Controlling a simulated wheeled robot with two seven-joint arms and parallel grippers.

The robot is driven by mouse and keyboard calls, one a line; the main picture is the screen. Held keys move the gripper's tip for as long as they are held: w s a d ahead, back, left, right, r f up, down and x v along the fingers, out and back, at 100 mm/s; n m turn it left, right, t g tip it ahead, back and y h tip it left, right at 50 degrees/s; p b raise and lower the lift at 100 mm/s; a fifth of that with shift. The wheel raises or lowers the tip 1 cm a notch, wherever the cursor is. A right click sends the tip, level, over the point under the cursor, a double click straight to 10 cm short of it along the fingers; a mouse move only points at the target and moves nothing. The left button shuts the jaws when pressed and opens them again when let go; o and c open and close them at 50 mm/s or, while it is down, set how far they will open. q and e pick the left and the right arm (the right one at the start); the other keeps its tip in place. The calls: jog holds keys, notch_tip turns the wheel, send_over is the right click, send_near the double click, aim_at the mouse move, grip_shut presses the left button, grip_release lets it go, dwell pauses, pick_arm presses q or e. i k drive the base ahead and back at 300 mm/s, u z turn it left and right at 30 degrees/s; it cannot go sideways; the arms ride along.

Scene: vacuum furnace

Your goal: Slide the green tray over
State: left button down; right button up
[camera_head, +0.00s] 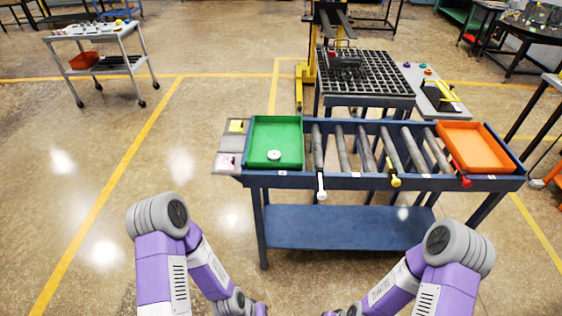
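The green tray (262,140) sits at the left end of a blue roller table (350,182). A small white round piece (274,155) lies in it. To its right are several grey metal rollers, then an orange tray (474,147) at the right end. Handles with white (321,186), yellow (395,180) and red (465,181) ends stick out along the front edge. My two purple and grey arms are low in front of the table, apart from the tray. Both grippers are cut off at or below the bottom edge of the picture.
A black grated table (368,84) stands directly behind the roller table, with a yellow lift post (305,85) at its left. A side panel (433,92) is at its right. A wheeled cart (100,60) stands far left. The floor left and in front is clear.

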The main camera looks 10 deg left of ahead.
aim_at(283, 135)
jog(key=u, duration=0.95)
jog(key=i, duration=0.9)
jog(key=z, duration=0.55)
